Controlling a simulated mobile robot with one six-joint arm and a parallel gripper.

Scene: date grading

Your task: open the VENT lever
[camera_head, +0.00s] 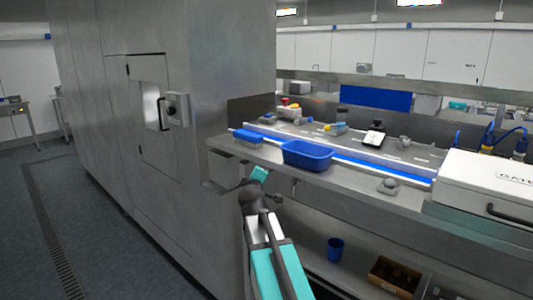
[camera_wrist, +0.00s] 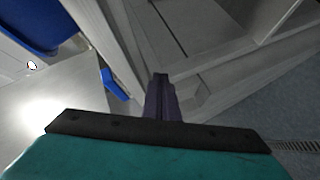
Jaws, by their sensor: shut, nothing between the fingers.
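No lever that I can identify as the VENT lever shows in either view, and no VENT label can be read. In the head view, a tall steel cabinet has a small door with a black handle (camera_head: 162,114) and a grey box (camera_head: 178,109) beside it. Whether either belongs to the lever cannot be told. My gripper shows in the wrist view (camera_wrist: 161,80) with its dark fingers together, shut and empty. In the head view my arm reaches up to just below the shelf edge, right of the cabinet, and the fingers are hidden.
A steel counter (camera_head: 225,145) holds a blue tub (camera_head: 307,155), a blue sponge-like block (camera_head: 248,136) and a light box (camera_head: 490,190) with a black handle. Below are a blue cup (camera_head: 335,249) and a brown crate (camera_head: 394,277). Floor left of the cabinet is clear.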

